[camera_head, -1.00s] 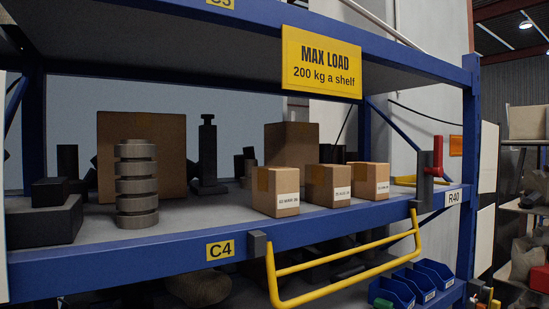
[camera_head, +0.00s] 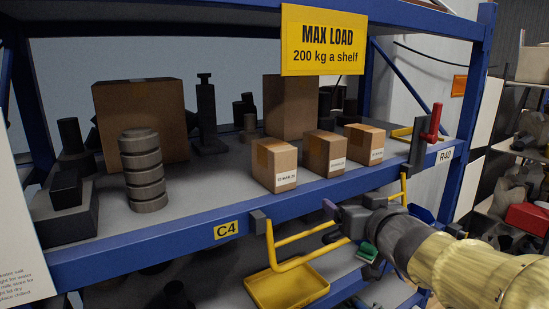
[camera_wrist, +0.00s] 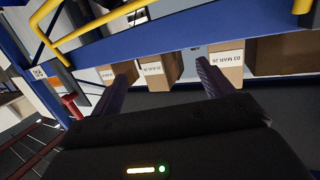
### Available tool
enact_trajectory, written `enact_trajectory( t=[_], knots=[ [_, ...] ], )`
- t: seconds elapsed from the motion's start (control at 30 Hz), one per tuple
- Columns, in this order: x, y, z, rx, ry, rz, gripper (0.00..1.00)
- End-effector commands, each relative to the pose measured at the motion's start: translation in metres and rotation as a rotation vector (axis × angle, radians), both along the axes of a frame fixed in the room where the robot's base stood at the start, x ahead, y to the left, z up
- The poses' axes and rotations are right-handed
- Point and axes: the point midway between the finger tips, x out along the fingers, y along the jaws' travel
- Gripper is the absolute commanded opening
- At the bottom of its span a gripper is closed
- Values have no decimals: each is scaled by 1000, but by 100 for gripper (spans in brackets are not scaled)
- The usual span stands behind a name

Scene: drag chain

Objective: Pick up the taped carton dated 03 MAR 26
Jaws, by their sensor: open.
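Three small taped cartons stand in a row near the shelf's front edge. The left one in the head view (camera_head: 274,165) appears in the wrist view (camera_wrist: 227,62) at right, upside down, with a label reading 03 MAR 26. The middle carton (camera_head: 324,153) and right carton (camera_head: 364,144) carry labels too small to read surely. My gripper (camera_head: 333,221) is open and empty, in front of the shelf edge and below the cartons. In the wrist view my fingers (camera_wrist: 163,68) straddle the middle carton's direction; the dated carton lies just beyond the right finger.
A blue shelf beam (camera_head: 150,252) runs below the cartons. A yellow rail (camera_head: 290,262) hangs in front of it, partly behind my arm. A red-handled latch (camera_head: 434,120) stands at right. A large box (camera_head: 290,108) stands behind the cartons, and a ringed cylinder (camera_head: 142,170) at left.

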Motion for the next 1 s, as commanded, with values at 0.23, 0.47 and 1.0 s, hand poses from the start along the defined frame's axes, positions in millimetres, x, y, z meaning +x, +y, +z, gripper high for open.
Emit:
enact_trajectory(
  t=[0.23,0.47,1.0],
  knots=[
    [-31,47,85,34,-173,298,80],
    [-37,54,91,35,-176,342,80],
    [5,82,92,38,-172,342,80]
  ],
)
